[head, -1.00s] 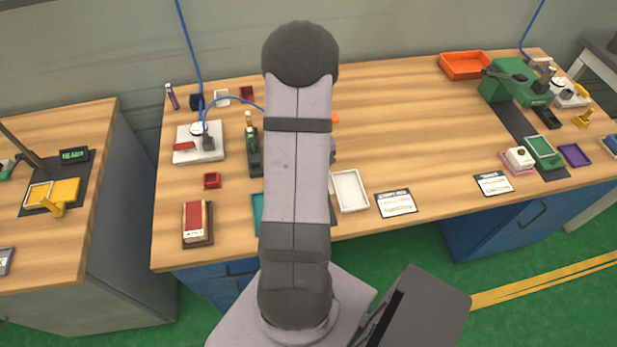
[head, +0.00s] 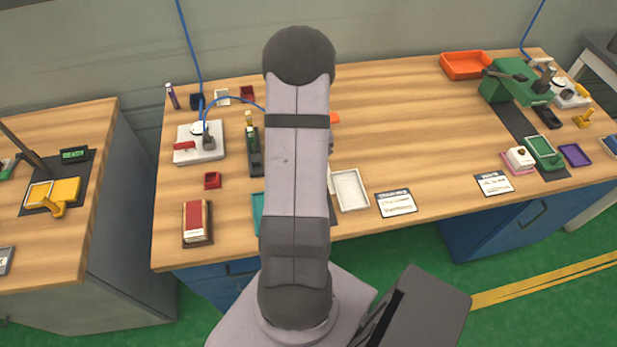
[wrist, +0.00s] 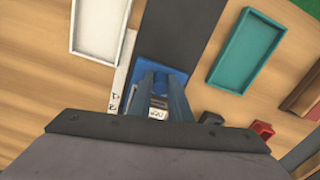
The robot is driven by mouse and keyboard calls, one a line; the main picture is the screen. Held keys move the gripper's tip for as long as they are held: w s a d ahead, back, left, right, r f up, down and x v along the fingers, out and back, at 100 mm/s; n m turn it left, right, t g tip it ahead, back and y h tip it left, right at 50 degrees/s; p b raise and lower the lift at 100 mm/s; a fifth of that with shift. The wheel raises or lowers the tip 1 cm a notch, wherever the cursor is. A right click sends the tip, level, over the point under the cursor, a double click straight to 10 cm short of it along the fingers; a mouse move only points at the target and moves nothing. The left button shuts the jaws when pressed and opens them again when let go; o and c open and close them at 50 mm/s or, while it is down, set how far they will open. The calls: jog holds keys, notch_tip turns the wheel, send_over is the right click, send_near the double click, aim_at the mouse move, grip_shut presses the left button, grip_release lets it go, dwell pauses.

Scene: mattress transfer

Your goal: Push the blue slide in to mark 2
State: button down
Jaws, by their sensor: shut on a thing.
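The blue slide (wrist: 146,67) shows in the wrist view as a blue block on a dark track (wrist: 180,35). My gripper (wrist: 160,98) is at the slide, its two fingers closed on a part of it. A small white label (wrist: 156,113) shows between the fingers. A white scale strip (wrist: 117,95) with black marks runs along the left side of the track. The marks are too small to read surely, and part of the strip is hidden by my gripper. In the head view my arm hides the slide and my gripper.
A white tray (wrist: 99,22) lies left of the track and a teal tray (wrist: 246,48) right of it. A red piece (wrist: 262,129) is near my gripper's right side. The table's middle right is clear.

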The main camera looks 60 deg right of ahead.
jog(key=shift+w+d, duration=0.55)
jog(key=c, duration=1.6)
grip_release()
jog(key=shift+c, duration=0.2)
jog(key=shift+r, duration=0.1)
notch_tip(320, 180, up, 7)
jog(key=b, duration=0.1)
jog(key=shift+b, duration=0.35)
